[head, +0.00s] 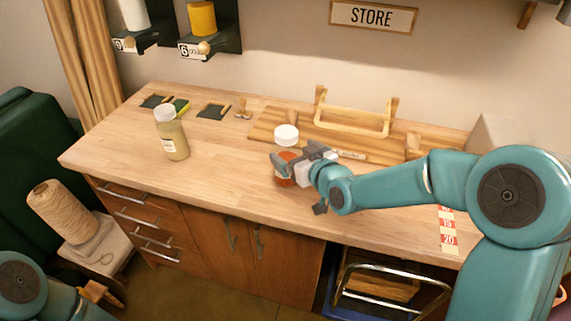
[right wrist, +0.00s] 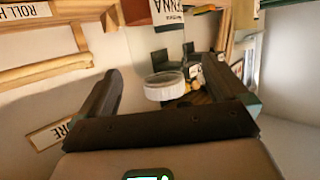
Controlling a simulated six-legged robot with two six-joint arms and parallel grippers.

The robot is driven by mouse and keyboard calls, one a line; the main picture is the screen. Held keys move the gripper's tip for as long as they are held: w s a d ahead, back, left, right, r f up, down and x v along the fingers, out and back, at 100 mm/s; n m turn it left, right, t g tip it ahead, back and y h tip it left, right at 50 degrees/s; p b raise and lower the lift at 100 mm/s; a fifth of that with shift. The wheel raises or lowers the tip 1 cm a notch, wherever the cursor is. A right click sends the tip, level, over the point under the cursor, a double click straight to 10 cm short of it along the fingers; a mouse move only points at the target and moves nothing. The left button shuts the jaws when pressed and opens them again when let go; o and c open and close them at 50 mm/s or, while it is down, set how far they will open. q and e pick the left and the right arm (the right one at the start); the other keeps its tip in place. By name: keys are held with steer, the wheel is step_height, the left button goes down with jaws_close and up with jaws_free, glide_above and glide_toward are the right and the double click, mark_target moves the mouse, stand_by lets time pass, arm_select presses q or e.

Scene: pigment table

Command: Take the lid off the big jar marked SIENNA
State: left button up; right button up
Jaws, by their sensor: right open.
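The big SIENNA jar (head: 284,181) stands on the table with red-brown pigment low in it. Its white lid (head: 286,135) shows at the top, above my right gripper. My right gripper (head: 285,158) is open at the jar and hides part of its body. In the right wrist view the ridged white lid (right wrist: 165,88) appears between the two fingers, apart from both. Part of the jar's label (right wrist: 166,12), ending in "NNA", shows at the top edge there. My left gripper is out of view.
An olive pigment jar (head: 172,139) with a pale lid stands to the left. A wooden rack (head: 352,122) and a wooden board (head: 268,122) lie behind. Small dark pads (head: 212,112) lie at the back left. The front left of the tabletop (head: 225,180) is clear.

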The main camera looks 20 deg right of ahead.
steer(key=shift+w+p, duration=0.3)
steer(key=shift+w, duration=0.1)
steer(key=p+x, duration=0.1)
steer(key=x, duration=0.3)
steer(key=shift+w+a, duration=0.15)
steer(key=shift+w, duration=0.1)
steer(key=shift+s, duration=0.15)
